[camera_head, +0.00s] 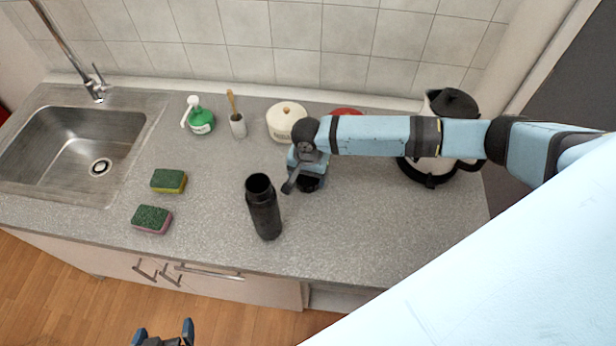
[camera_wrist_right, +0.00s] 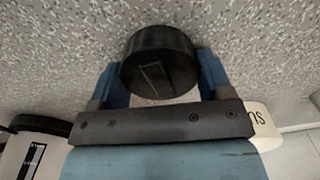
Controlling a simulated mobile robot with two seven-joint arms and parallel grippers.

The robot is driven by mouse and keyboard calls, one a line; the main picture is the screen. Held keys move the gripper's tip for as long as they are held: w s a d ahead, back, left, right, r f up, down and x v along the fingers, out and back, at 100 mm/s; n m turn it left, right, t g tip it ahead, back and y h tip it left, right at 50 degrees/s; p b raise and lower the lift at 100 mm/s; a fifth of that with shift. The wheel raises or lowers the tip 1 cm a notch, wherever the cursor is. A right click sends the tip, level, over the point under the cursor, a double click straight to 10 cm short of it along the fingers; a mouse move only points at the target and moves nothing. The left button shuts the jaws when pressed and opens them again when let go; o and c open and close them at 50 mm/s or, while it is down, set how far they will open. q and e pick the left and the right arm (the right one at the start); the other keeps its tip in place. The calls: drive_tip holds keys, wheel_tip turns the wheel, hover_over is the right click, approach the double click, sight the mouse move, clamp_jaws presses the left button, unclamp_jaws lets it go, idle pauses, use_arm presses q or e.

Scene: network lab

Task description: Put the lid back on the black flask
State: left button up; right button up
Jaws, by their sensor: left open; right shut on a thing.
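The black flask (camera_head: 263,208) stands upright and uncapped on the grey counter, right of the sponges. Its dark open mouth faces up. My right gripper (camera_head: 309,182) is just right of and behind the flask, apart from it. In the right wrist view the right gripper (camera_wrist_right: 160,82) is shut on the round black lid (camera_wrist_right: 158,62), one blue finger on each side. In the head view the lid (camera_head: 308,184) is mostly hidden by the gripper. I cannot tell whether it touches the counter. My left gripper (camera_head: 164,334) is open and empty at the bottom edge, in front of the counter.
A black and white kettle (camera_head: 432,170) stands behind my right arm. A cream pot (camera_head: 287,121), a brush cup (camera_head: 238,125) and a green soap bottle (camera_head: 200,120) stand along the wall. Two sponges (camera_head: 169,181) (camera_head: 152,219) lie near the sink (camera_head: 75,150). The counter front right of the flask is clear.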

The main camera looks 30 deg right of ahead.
use_arm(q)
drive_tip(key=shift+w, duration=0.1)
use_arm(e)
drive_tip(key=shift+r, duration=0.15)
drive_tip(key=shift+r, duration=0.25)
use_arm(q)
drive_tip(key=shift+d+f+b, duration=0.15)
drive_tip(key=shift+f+b, duration=0.6)
drive_tip(key=shift+b, duration=0.1)
use_arm(e)
wheel_tip(320, 180, up, 19)
use_arm(q)
drive_tip(key=shift+c, duration=0.2)
use_arm(e)
drive_tip(key=shift+r, duration=0.1)
